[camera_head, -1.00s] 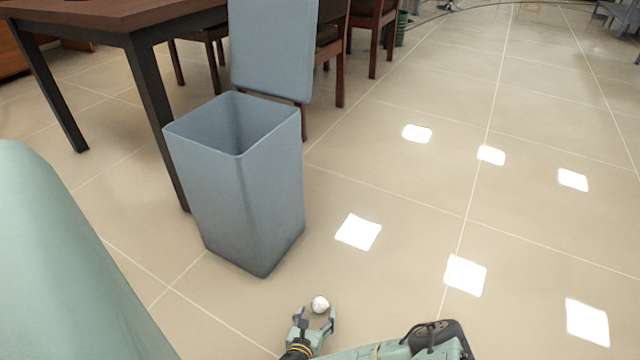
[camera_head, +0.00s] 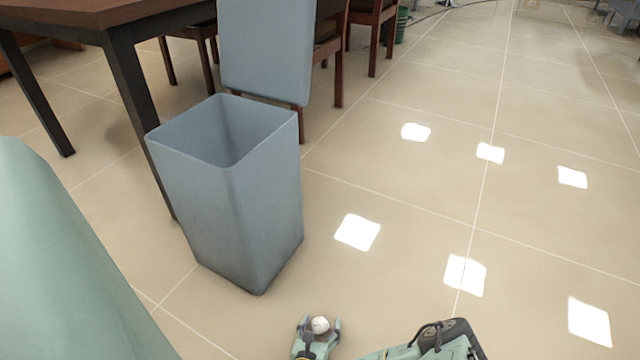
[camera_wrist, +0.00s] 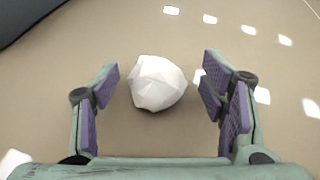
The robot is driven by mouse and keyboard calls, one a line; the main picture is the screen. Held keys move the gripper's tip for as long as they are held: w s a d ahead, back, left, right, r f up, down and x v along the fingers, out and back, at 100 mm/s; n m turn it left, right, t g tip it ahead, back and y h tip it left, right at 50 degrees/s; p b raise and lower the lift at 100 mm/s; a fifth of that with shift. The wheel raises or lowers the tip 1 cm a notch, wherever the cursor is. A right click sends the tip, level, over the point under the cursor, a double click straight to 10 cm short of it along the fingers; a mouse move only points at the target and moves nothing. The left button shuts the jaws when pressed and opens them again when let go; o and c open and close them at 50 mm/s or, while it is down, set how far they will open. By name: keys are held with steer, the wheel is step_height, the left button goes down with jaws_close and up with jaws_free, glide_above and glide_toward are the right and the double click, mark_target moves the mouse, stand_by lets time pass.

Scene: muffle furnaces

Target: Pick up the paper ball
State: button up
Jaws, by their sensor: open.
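The paper ball (camera_head: 320,325) is small, white and faceted. In the head view it shows at the bottom, between the fingertips of my gripper (camera_head: 322,322). In the wrist view the paper ball (camera_wrist: 157,83) lies between the two open fingers of my gripper (camera_wrist: 160,85), with a gap on both sides. The gap is smaller on the left. The fingers have purple pads and do not touch the ball. The ball appears to rest on the tan floor.
The tiled floor (camera_head: 400,200) to the right is clear, with bright light patches.

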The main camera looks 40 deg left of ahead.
steer(key=shift+c, duration=0.6)
steer(key=c, duration=0.8)
steer(key=shift+r, duration=0.15)
